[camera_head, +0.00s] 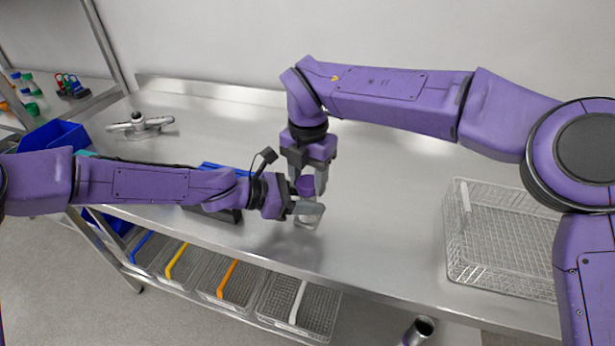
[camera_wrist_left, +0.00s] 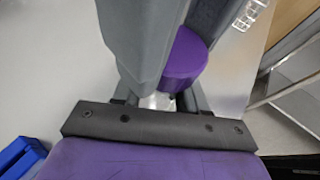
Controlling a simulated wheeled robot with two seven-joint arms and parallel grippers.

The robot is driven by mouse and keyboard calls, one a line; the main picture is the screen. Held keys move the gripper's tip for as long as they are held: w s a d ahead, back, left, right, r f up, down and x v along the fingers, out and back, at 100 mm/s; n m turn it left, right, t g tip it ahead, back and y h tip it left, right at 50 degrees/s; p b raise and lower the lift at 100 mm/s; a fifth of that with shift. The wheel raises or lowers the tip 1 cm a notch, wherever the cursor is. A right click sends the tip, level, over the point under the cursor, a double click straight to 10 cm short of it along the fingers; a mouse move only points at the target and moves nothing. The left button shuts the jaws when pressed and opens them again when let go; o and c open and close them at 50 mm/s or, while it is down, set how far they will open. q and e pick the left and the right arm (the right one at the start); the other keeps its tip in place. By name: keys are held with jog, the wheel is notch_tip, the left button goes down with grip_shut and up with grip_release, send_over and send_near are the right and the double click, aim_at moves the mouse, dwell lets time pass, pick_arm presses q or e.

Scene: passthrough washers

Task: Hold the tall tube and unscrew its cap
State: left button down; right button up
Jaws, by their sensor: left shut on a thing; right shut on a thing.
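The tall tube (camera_head: 307,220) is upright above the steel table near its front edge. Its purple cap (camera_head: 306,186) is on top. My left gripper (camera_head: 306,209) comes in from the left and is shut around the tube's body, hiding much of it. My right gripper (camera_head: 308,180) points down from above and is shut on the purple cap. In the left wrist view the cap (camera_wrist_left: 184,60) shows beside a grey finger, with a pale bit of the tube (camera_wrist_left: 157,101) below. I cannot tell whether the cap is loose on the tube.
A wire basket (camera_head: 500,240) stands on the table at right. A dark rack with a blue part (camera_head: 215,212) lies partly behind my left arm. A metal spray-arm fitting (camera_head: 140,125) lies at the back left. Blue bins (camera_head: 55,140) are at far left. Several wire baskets (camera_head: 235,280) sit below the table.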

jog(key=o, duration=1.2)
jog(key=shift+c, duration=0.2)
jog(key=shift+r, duration=0.15)
notch_tip(320, 180, up, 4)
jog(key=shift+r, duration=0.15)
pick_arm(q)
jog(key=c, duration=0.5)
grip_release()
jog(key=shift+a, duration=0.1)
